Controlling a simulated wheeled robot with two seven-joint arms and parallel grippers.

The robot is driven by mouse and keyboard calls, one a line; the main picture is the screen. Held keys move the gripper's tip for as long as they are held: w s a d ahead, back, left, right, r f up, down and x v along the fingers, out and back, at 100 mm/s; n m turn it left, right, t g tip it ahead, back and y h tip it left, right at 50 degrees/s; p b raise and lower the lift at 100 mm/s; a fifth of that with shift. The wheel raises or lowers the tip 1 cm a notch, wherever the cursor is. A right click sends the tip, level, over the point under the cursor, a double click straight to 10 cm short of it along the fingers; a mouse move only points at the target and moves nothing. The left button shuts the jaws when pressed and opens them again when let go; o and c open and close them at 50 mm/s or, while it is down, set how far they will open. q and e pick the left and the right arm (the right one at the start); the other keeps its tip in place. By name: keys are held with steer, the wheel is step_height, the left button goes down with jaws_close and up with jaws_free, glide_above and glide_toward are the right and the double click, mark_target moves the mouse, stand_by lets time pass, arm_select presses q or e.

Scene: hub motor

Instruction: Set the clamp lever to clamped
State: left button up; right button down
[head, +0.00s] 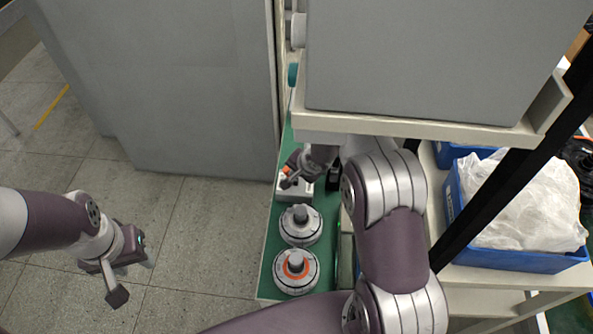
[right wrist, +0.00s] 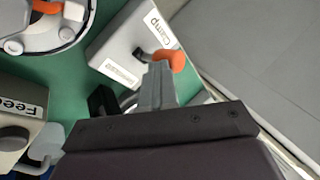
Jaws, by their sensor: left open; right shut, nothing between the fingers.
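The clamp box (right wrist: 135,50) is a pale box labelled "Clamp", on the green bench top. It also shows in the head view (head: 305,190). Its lever has an orange end (right wrist: 172,60) and a dark pivot; the exact lever setting is hard to tell. My right gripper (right wrist: 158,72) is shut and empty, its tips right at the orange end; touching or just apart I cannot tell. In the head view my right arm reaches under the grey cabinet to the box. My left gripper (head: 130,268) is open and empty over the floor, away from the bench.
Two round grey units (head: 301,226) (head: 296,271) stand on the green bench (head: 275,235) in front of the clamp box. A box labelled "Feed" (right wrist: 20,120) is near my right gripper. The grey cabinet (head: 430,60) overhangs the bench. Blue crates (head: 530,261) stand right.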

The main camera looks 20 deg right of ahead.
steer(key=s+b, duration=0.1)
steer(key=s, duration=0.1)
steer(key=s+d+b, duration=0.1)
steer(key=b, duration=0.1)
steer(key=shift+s+r, duration=0.2)
steer(key=shift+s, duration=0.15)
steer(key=s+d+b, duration=0.2)
steer(key=s, duration=0.6)
steer(key=shift+s+d+r+b, duration=0.15)
steer(key=shift+d+r+b, duration=0.2)
steer(key=shift+d+b, duration=0.05)
